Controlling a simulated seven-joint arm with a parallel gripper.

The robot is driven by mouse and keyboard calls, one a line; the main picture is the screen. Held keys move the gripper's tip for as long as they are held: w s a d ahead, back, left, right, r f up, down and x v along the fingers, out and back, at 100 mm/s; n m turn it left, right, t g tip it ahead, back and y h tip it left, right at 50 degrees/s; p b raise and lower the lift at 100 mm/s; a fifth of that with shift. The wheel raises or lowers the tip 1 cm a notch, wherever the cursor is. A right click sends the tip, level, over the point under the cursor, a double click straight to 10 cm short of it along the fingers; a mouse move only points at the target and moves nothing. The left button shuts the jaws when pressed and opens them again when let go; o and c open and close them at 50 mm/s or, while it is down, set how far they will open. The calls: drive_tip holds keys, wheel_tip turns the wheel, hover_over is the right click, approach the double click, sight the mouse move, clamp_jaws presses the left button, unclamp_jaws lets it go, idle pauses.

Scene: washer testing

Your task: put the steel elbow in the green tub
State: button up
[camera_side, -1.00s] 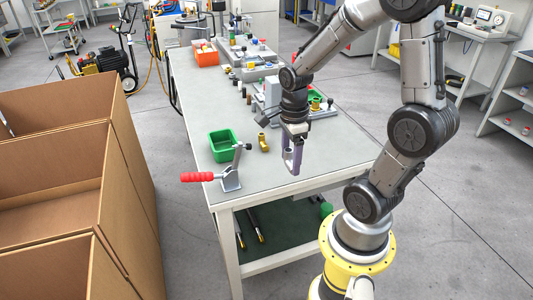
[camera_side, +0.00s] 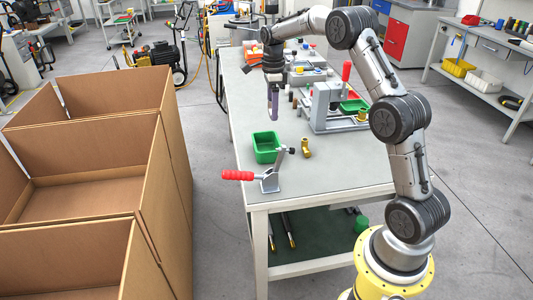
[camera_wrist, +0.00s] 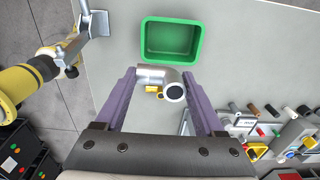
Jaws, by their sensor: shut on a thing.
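The steel elbow (camera_wrist: 155,74), a grey bent pipe piece with a dark round opening, is between my purple fingers in the wrist view. My gripper (camera_wrist: 158,75) is shut on it. In the side view my gripper (camera_side: 273,117) is raised above the table, over the area behind the green tub (camera_side: 266,147); I cannot make out the elbow there. The green tub (camera_wrist: 171,40) looks empty in the wrist view, just beyond my fingertips and the elbow. The elbow appears outside the tub.
A brass elbow (camera_side: 306,148) stands right of the tub. A toggle clamp (camera_side: 270,181) with a red handle (camera_side: 237,175) is in front of it. A grey fixture (camera_side: 325,103) stands behind on the right. The table's front right (camera_side: 345,177) is clear.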

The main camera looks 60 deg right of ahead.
sight(266, 144)
drive_tip(key=w+f, duration=0.2)
drive_tip(key=f, duration=0.1)
drive_tip(key=shift+w+d, duration=0.3)
drive_tip(key=shift+d, duration=0.1)
wheel_tip(266, 144, down, 7)
drive_tip(key=shift+a+r, duration=0.15)
drive_tip(key=shift+f, duration=3)
drive_tip(key=shift+f, duration=0.15)
drive_tip(key=o, duration=1.2)
